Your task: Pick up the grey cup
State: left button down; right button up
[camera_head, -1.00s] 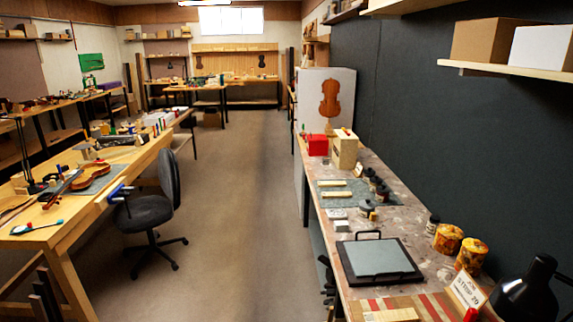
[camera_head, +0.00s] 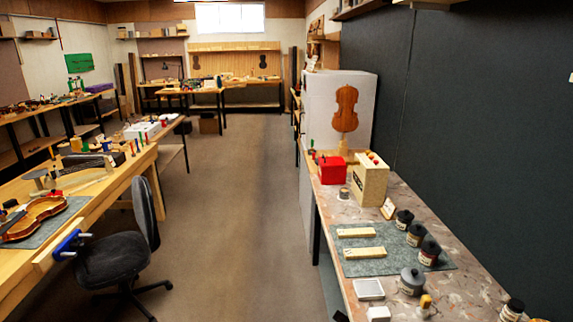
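No thing is plainly a grey cup. A squat grey lidded pot (camera_head: 412,282) stands on the right bench (camera_head: 445,262), by the front edge of a grey mat (camera_head: 360,268). A small grey cylindrical container (camera_head: 343,193) stands farther back, in front of a red box (camera_head: 331,170). I cannot tell which of these is the cup. Neither of my grippers is in view.
Several dark jars (camera_head: 415,234) and two pale wood strips (camera_head: 364,253) sit on or by the mat. A wooden box (camera_head: 370,181) stands behind. A swivel chair (camera_head: 112,258) stands by the left workbench (camera_head: 110,195). The middle aisle (camera_head: 240,200) is clear.

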aim_at(344, 193)
jog(key=i, duration=1.7)
jog(key=i+j+z, duration=0.15)
jog(key=i+z, duration=0.3)
jog(key=i, duration=0.2)
jog(key=i+j+z, duration=0.4)
jog(key=i, duration=0.25)
jog(key=i+j+z, duration=0.45)
jog(key=i+j, duration=0.1)
